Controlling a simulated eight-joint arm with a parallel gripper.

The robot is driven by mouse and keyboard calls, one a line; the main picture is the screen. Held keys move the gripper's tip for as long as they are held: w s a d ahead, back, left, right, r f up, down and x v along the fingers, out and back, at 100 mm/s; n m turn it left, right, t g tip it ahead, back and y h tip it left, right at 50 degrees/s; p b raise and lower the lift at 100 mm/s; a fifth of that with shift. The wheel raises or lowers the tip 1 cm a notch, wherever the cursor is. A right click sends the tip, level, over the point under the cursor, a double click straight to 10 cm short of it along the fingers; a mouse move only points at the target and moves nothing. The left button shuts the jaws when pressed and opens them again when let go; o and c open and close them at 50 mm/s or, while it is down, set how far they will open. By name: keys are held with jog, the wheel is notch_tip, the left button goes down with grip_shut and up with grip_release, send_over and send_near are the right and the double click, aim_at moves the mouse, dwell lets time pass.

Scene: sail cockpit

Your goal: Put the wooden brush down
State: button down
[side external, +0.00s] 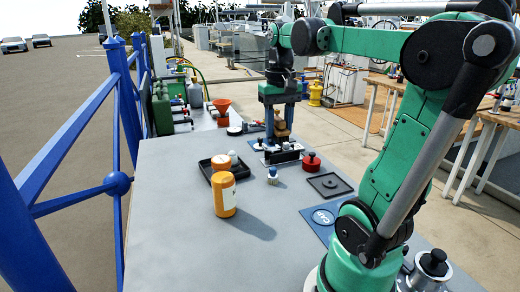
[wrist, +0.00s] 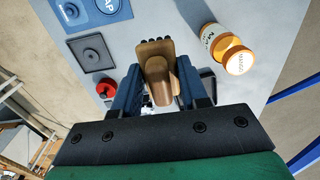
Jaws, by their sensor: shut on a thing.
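The wooden brush (wrist: 157,75) is brown with dark bristles at its tip, and sits between my gripper's two blue fingers in the wrist view. My gripper (wrist: 160,76) is shut on it. In the side external view my gripper (side external: 283,108) points down at the far end of the grey table (side external: 180,240), with the brush (side external: 283,128) below the fingers. The brush's lower end is just above or behind a dark holder (side external: 283,155); I cannot tell whether they touch.
An orange bottle (side external: 225,196) stands in front of a black tray (side external: 207,169). A small blue-and-white bottle (side external: 272,176), a red jar (side external: 312,163), a black square plate (side external: 330,186) and a blue CAP mat (side external: 321,217) are nearer the right edge. The front left is clear.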

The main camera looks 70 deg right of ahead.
jog(key=shift+w+a+f, duration=0.15)
jog(key=shift+a+f, duration=0.6)
jog(key=shift+a, duration=0.05)
send_over(272, 218)
notch_tip(272, 218, down, 14)
jog(key=shift+r, duration=0.1)
jog(key=shift+f, duration=2.4)
jog(key=shift+f, duration=0.2)
jog(key=shift+c, duration=2.3)
grip_release()
jog(key=shift+r, duration=0.15)
